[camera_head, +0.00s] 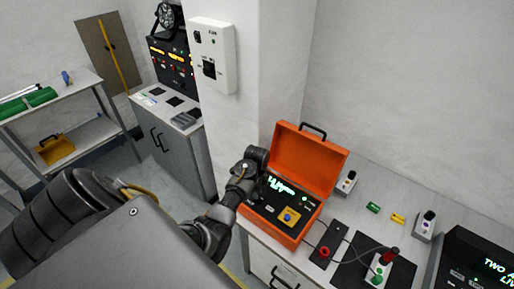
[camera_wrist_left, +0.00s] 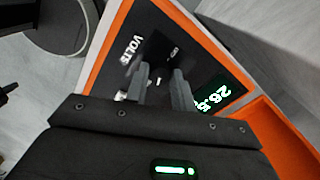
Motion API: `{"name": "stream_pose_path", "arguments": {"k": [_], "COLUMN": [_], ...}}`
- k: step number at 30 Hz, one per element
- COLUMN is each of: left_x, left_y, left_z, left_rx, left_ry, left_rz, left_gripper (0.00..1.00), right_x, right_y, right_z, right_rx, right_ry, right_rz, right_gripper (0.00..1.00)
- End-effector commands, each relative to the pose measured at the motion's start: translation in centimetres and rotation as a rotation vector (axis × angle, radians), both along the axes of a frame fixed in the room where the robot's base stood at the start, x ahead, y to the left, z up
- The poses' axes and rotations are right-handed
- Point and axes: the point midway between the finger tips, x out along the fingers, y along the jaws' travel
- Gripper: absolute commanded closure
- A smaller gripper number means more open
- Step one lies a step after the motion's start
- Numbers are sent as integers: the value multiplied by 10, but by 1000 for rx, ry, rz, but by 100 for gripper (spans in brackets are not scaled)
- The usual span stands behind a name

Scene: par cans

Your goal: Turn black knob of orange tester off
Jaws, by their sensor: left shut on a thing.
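The orange tester (camera_head: 305,165) stands open on the grey bench, lid up, with a lit green display (camera_head: 281,186) on its black panel. In the left wrist view the panel shows the word VOLTS and the lit display (camera_wrist_left: 213,93). My left gripper (camera_head: 256,188) reaches over the left part of the panel. In the left wrist view its two fingers (camera_wrist_left: 161,84) point down at the panel, shut on the black knob (camera_wrist_left: 160,76). The knob is mostly hidden between the fingers, so its pointer setting cannot be read. My right gripper is not in view.
A black probe block (camera_head: 326,240) with a cable lies right of the tester, near a black mat with a red-and-green device (camera_head: 380,268). Small green and yellow pieces lie behind. A wall switch box (camera_head: 212,55) and a grey cabinet (camera_head: 175,145) stand left.

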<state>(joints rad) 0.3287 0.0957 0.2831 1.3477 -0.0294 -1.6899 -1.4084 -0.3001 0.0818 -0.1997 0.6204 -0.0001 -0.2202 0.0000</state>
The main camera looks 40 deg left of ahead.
Motion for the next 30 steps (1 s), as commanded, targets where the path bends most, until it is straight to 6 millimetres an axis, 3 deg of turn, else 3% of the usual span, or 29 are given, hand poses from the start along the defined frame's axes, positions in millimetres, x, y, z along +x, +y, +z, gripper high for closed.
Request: {"name": "stream_pose_path", "arguments": {"k": [30], "left_x": [1], "left_y": [0], "left_z": [0], "left_rx": [0], "left_ry": [-1], "left_rz": [967], "left_gripper": [98], "right_x": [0], "right_y": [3], "right_z": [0], "right_rx": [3], "right_ry": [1], "right_rz": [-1], "right_gripper": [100]}}
